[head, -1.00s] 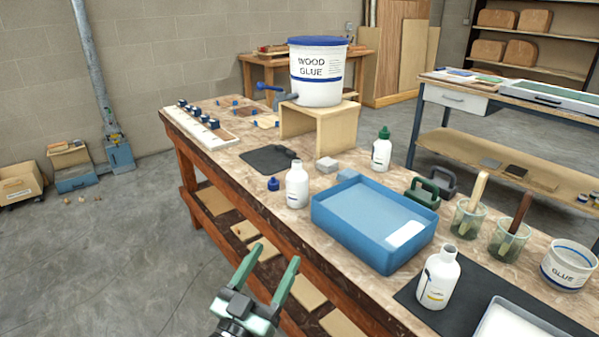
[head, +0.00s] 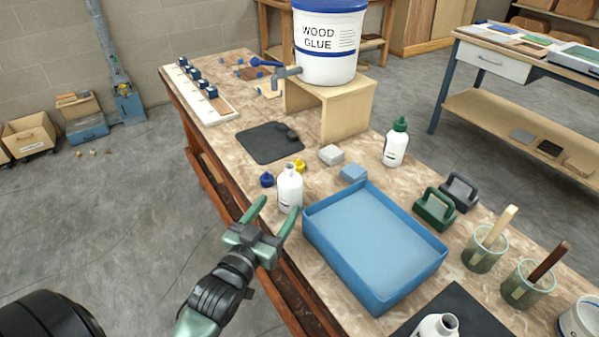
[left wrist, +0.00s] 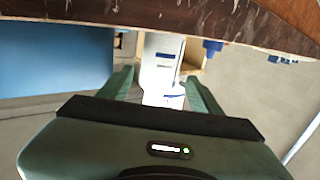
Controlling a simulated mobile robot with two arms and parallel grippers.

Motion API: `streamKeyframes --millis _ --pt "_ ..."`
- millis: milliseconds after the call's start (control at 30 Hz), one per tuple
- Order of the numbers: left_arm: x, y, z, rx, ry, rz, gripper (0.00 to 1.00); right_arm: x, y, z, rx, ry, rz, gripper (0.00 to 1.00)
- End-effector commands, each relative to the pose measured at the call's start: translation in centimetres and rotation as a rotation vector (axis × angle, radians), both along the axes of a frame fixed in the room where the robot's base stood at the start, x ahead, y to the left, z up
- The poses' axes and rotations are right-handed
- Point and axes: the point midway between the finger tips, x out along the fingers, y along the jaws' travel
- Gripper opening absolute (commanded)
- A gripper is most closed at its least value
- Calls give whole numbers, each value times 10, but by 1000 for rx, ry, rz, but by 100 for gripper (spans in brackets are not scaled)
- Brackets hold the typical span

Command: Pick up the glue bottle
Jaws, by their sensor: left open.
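A white open-necked glue bottle (head: 290,189) stands upright near the table's left edge, beside the blue tray. My left gripper (head: 272,209) is open at the table edge, just in front of this bottle, with its green fingers pointing toward it. In the left wrist view the white bottle (left wrist: 161,68) appears between the two open fingers (left wrist: 160,90). I cannot tell whether either finger touches it. A green-capped white bottle (head: 396,146) stands farther back. Another white bottle (head: 437,326) is cut off at the bottom edge. My right gripper is not in view.
The blue tray (head: 440,252) is right of the bottle. A blue cap (head: 267,180) and a yellow cap (head: 299,166) are close by. A wood glue bucket (head: 328,45) stands on a wooden stand (head: 345,108). Jars with brushes (head: 485,250) are at the right.

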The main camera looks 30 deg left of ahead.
Motion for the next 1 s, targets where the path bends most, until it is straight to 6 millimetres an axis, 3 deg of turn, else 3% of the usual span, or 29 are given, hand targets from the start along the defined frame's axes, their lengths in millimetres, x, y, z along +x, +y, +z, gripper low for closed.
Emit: streamKeyframes --millis 367,600,933,1000 --pt "35 1 0 0 -3 -1 64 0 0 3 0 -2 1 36" --pt "70 2 0 0 -4 -1 64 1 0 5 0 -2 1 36" --pt "78 2 -1 0 -2 -1 64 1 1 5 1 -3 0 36" --pt "78 2 -1 0 -2 -1 47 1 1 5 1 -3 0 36"
